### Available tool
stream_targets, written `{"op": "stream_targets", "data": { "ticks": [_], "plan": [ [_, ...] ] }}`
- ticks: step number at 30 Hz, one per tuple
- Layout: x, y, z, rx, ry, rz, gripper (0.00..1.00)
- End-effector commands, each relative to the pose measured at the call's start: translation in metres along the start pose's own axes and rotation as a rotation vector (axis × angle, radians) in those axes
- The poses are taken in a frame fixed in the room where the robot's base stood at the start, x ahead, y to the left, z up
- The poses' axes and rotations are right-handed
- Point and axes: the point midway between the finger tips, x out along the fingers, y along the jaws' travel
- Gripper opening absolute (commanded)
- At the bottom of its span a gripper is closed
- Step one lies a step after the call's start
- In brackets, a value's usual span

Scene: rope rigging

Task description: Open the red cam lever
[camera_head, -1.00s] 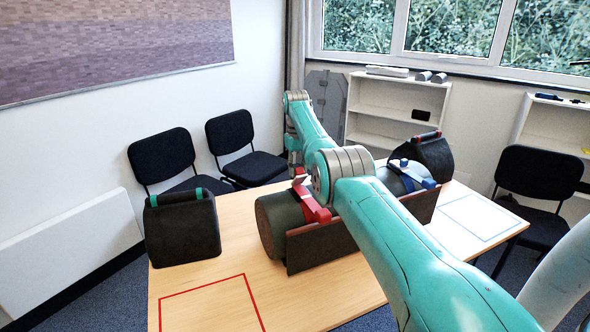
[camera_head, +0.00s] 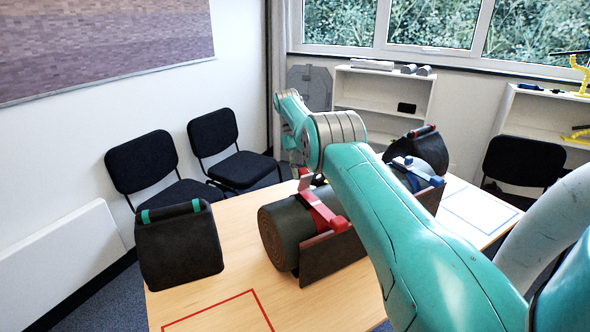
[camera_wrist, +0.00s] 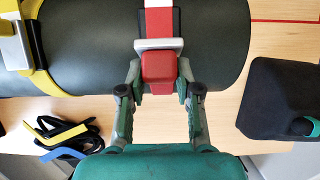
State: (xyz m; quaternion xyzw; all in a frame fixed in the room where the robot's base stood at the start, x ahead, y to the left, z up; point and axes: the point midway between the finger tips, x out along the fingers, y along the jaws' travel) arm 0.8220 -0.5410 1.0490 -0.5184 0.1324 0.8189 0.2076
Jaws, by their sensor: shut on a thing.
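The red cam lever (camera_wrist: 158,67) is in the upper middle of the wrist view, at a silver buckle (camera_wrist: 158,44) on a red and white strap (camera_wrist: 160,18). The strap runs over a dark roll (camera_wrist: 215,45). My gripper (camera_wrist: 158,77) has a finger on each side of the lever and is shut on it. In the head view, the red lever (camera_head: 305,181) stands up beside the red strap (camera_head: 324,209) on the dark green roll (camera_head: 281,236). My arm hides most of the gripper there.
A yellow strap (camera_wrist: 42,72) crosses the roll's left part in the wrist view. A blue-strapped piece (camera_head: 420,170) lies farther along the table (camera_head: 195,300). A dark bag (camera_head: 180,250) stands at the table's left edge. Loose dark straps (camera_wrist: 70,135) lie near the roll.

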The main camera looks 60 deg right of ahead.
Motion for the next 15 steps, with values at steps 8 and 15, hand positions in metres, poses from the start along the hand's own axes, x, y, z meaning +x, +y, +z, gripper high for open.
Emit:
{"op": "stream_targets", "data": {
  "ticks": [8,15],
  "plan": [
    [0.0011,0.0025,0.0039,0.002,-0.014,-0.001,0.00],
    [0.0006,0.0021,0.0037,0.001,-0.012,-0.001,0.45]
  ]
}}
